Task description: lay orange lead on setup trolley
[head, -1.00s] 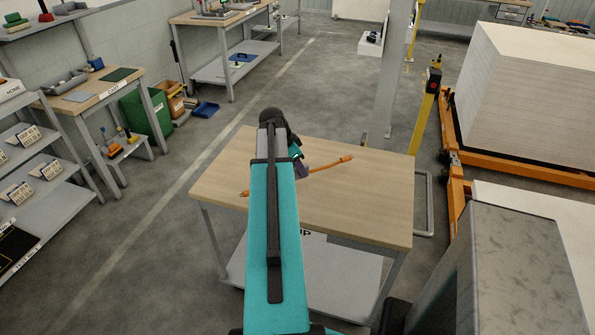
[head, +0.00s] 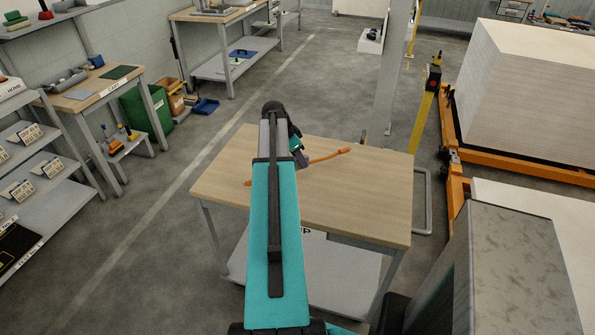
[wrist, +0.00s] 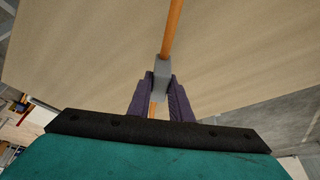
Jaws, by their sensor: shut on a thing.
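The orange lead (head: 328,156) shows to the right of my arm in the head view, above the wooden top of the setup trolley (head: 360,205). Its other end peeks out left of my arm. In the wrist view, my gripper (wrist: 161,88) is shut on a grey sleeve on the orange lead (wrist: 173,30), with a dark purple finger on each side. The trolley's wooden top (wrist: 90,50) fills the background there. In the head view my gripper (head: 301,161) is partly hidden by my arm. I cannot tell whether the lead touches the top.
The trolley top is otherwise bare, with a grey lower shelf (head: 340,275) below. A yellow post (head: 424,115) and an orange frame (head: 520,165) with a white stack (head: 525,90) stand to the right. A shelf rack (head: 45,180) is at the left.

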